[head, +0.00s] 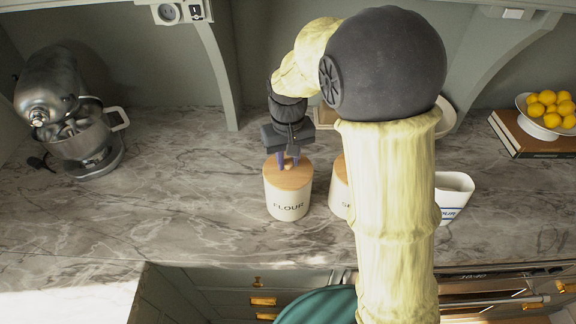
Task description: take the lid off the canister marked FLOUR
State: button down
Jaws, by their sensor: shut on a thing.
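The canister marked FLOUR (288,204) is white with dark lettering and stands upright on the marble counter. Its round wooden lid (272,183) sits on top of the canister, with no clear gap visible between them. My gripper (288,163) points down over the middle of the lid, with its fingers shut on the lid's small knob (288,167). The knob is partly hidden by the fingers.
A second lidded canister (338,200) stands close to the right, mostly hidden behind my arm. A white cup with blue marking (452,198) is further right. A stand mixer (75,125) is at the left. Counter (190,200) left of the FLOUR canister is clear.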

aim_at(288, 162)
jog(key=shift+r, duration=0.1)
notch_tip(288, 162, up, 10)
jog(key=shift+b, duration=0.45)
dwell(0.5)
